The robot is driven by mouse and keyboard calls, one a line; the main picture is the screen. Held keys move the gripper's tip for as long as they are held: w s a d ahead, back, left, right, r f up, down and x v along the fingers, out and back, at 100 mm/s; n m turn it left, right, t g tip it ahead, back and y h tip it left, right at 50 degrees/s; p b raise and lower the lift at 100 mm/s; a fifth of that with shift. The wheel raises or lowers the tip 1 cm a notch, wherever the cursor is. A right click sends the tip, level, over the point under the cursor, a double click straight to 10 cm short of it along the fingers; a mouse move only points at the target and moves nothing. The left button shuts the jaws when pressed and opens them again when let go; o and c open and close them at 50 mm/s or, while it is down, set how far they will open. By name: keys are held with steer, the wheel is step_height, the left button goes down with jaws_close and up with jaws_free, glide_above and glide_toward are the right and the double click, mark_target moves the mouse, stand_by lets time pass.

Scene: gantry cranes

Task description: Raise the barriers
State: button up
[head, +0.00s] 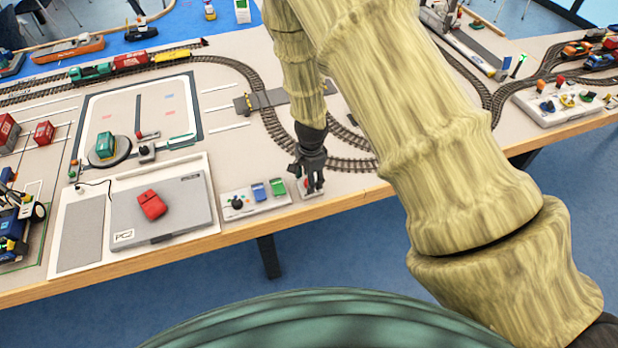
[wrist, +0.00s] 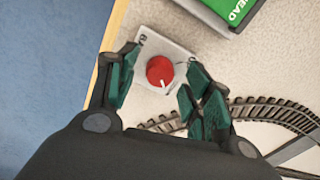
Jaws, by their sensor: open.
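A red round knob (wrist: 160,71) with a white pointer mark sits on a small white plate (wrist: 176,50) near the table's front edge. The pointer is toward the lower part of the wrist view. My gripper (head: 312,186) is open above this plate, with one finger on each side of the knob. I cannot tell whether the fingers touch it. In the head view my gripper mostly hides the knob. The level crossing (head: 285,97) is a grey road strip across the track, with a yellow-and-black piece at its left end. The barrier arms are too small to make out.
A grey case (head: 190,215) with a red block is farther left. Curved track (head: 350,163) runs close behind. The table's front edge is near.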

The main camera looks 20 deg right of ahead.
steer(key=shift+f, duration=0.45)
steer(key=c, duration=1)
